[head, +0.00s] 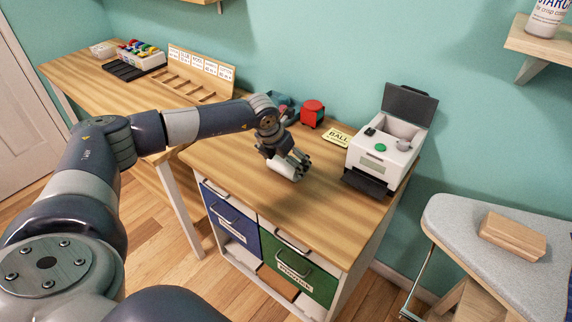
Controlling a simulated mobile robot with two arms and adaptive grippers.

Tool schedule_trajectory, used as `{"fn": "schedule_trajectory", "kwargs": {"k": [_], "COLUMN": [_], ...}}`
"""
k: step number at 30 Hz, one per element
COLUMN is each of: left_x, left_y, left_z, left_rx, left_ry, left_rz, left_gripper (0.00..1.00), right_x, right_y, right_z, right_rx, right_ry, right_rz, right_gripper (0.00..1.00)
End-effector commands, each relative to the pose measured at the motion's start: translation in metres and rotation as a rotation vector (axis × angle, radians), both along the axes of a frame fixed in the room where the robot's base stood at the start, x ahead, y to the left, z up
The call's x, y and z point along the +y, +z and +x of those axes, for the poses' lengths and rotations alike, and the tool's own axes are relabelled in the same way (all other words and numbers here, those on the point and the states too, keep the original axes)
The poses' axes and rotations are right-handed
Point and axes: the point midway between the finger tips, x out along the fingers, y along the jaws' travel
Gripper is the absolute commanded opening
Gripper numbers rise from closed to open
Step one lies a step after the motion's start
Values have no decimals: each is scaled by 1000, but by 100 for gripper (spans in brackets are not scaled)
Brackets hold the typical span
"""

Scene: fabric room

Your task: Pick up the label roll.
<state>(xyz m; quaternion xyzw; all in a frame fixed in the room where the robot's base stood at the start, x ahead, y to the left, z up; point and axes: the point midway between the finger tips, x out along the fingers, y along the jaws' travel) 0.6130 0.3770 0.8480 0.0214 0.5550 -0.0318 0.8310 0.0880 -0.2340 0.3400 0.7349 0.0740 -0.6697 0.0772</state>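A white, roll-like piece, which looks like the label roll (281,169), is at my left gripper (296,164) above the middle of the wooden cabinet top (225,160). The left gripper points down, and its dark fingers are against or just beside the white piece. The fingers and the roll overlap, so I cannot tell whether they grip it or whether it touches the wood. My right gripper is not in view.
A white label printer (375,157) with its dark lid (408,103) raised stands to the right. A red object (312,113) and a yellow card (338,136) lie behind the gripper. An ironing board (470,262) with a wooden block (512,236) is at the right.

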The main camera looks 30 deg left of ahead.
Motion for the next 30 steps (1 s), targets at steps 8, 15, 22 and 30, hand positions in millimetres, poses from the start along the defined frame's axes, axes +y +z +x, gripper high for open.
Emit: {"fn": "schedule_trajectory", "kwargs": {"k": [8,15,22,30], "left_x": [0,0,0,-17], "left_y": [0,1,14,36], "left_z": [0,0,1,-19], "left_rx": [1,0,-4,-1], "left_ry": [0,0,0,-7], "left_rz": [0,0,-1,-1], "left_gripper": [52,47,47,47], "right_x": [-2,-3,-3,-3], "right_y": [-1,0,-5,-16], "right_z": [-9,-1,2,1], "right_rx": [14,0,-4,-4], "right_ry": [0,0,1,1], "right_rz": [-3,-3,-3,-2], "right_gripper": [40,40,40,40]}}
